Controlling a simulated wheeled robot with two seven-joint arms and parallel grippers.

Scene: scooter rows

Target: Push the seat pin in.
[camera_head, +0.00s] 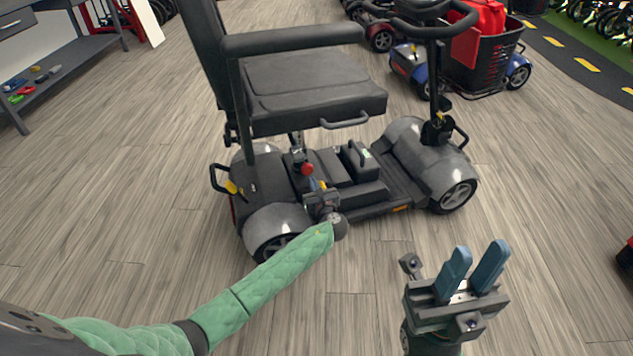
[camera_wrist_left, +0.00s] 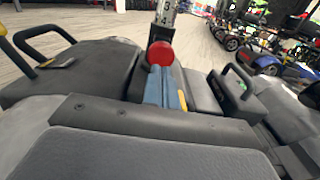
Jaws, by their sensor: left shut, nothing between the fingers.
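The seat pin shows as a red round knob (camera_head: 307,168) on the post below the scooter's black seat (camera_head: 310,85). In the left wrist view the red knob (camera_wrist_left: 160,53) sits in front of a numbered silver seat post (camera_wrist_left: 166,14). My left gripper (camera_head: 314,184) reaches under the seat at the near side of the scooter. Its blue fingers (camera_wrist_left: 163,84) are shut and empty, with the tips close to the knob. I cannot tell whether they touch it. How deep the pin sits is hidden behind the knob. My right gripper (camera_head: 480,252) is open and empty over the floor.
The grey scooter's rear body (camera_head: 265,190) and dark deck surround the post. A blue scooter (camera_head: 410,60) stands behind. A workbench (camera_head: 50,75) is at left. The wooden floor in front is clear.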

